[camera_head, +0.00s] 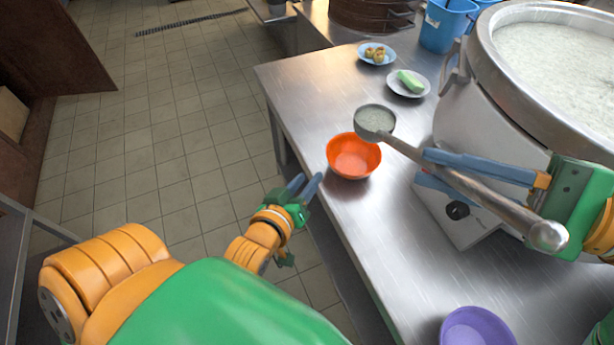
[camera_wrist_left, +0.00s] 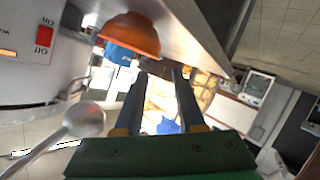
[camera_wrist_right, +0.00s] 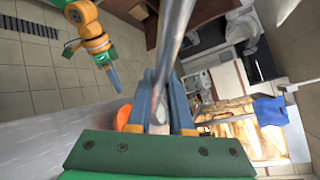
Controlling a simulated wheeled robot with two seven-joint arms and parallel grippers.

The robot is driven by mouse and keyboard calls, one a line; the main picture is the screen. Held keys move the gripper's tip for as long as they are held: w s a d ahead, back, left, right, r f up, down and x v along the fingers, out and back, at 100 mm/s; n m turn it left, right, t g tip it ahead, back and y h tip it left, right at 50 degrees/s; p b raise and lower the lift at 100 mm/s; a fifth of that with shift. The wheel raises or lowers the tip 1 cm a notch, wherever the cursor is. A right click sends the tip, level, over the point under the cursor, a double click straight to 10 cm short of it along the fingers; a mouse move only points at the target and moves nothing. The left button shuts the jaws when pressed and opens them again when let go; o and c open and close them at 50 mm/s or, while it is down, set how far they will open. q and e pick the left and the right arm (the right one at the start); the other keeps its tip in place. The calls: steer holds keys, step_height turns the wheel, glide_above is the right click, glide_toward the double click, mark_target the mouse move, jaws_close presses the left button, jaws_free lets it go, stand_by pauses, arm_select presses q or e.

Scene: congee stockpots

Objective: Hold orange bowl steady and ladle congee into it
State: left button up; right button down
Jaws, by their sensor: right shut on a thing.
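The orange bowl (camera_head: 354,158) stands upright on the steel table near its left edge, and its visible inside is plain orange. It also shows in the left wrist view (camera_wrist_left: 132,36) and partly in the right wrist view (camera_wrist_right: 122,117). My right gripper (camera_head: 424,166) is shut on the handle of the metal ladle (camera_head: 466,188). The ladle's cup, holding pale congee, is up and right of the bowl in the head view. My left gripper (camera_head: 305,187) is open and empty, lower left of the bowl and apart from it, by the table edge.
The large stockpot (camera_head: 480,110) of congee stands right of the bowl. A purple bowl (camera_head: 478,328) sits at the front of the table (camera_head: 400,260). Two small plates of food, a blue container (camera_head: 447,25) and a steamer basket (camera_head: 372,14) are farther back.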

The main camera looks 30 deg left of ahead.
mark_target(326, 154)
arm_select(q)
steer(key=x, duration=1.2)
steer(key=shift+w+r, duration=0.1)
steer(key=shift+r, duration=0.3)
jaws_close()
